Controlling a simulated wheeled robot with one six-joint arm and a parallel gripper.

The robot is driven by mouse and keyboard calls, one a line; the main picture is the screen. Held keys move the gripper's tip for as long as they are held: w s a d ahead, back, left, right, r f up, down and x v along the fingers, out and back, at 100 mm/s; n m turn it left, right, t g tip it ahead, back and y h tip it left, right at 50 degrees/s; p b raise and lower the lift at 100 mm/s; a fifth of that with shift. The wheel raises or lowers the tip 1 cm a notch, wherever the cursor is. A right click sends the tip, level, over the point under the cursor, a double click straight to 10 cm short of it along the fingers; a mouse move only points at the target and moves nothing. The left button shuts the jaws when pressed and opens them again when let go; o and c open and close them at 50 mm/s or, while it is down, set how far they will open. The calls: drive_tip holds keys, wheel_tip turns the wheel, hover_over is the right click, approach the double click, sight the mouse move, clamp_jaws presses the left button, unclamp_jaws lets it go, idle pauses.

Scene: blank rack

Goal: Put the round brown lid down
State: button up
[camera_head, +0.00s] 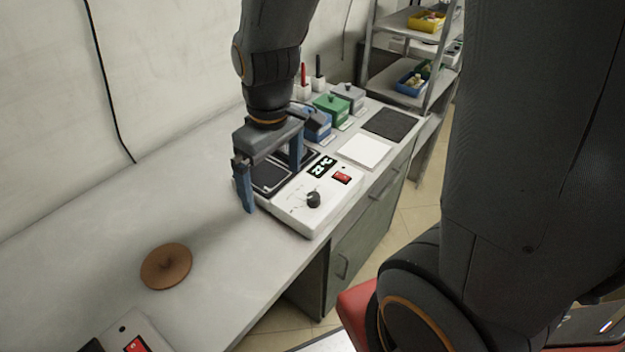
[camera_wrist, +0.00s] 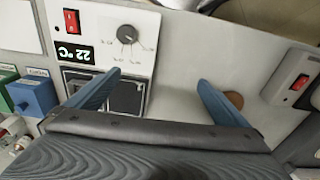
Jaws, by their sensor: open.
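The round brown lid (camera_head: 167,266) lies flat on the bare grey bench top, left of the white device, in the head view. In the wrist view only a part of the lid (camera_wrist: 235,99) shows behind one finger. My gripper (camera_head: 272,180) is open and empty, with its blue fingers apart, above the left end of the white device (camera_head: 317,213). The wrist view also shows the gripper (camera_wrist: 158,80) open with nothing between the fingers. The lid is apart from the gripper.
The device has a knob, a red switch and a display. Beyond it stand a green box (camera_head: 332,107), a grey box (camera_head: 348,95), a white pad (camera_head: 364,150) and a dark mat (camera_head: 390,124). Another switched unit (camera_head: 128,335) stands at the near left. Bench around the lid is clear.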

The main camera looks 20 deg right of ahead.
drive_tip(key=s+d+m, duration=0.3)
drive_tip(key=d+m, duration=0.3)
drive_tip(key=d, duration=0.1)
drive_tip(key=shift+s+d+f, duration=0.2)
drive_tip(key=shift+s+d, duration=0.05)
drive_tip(key=shift+s, duration=0.05)
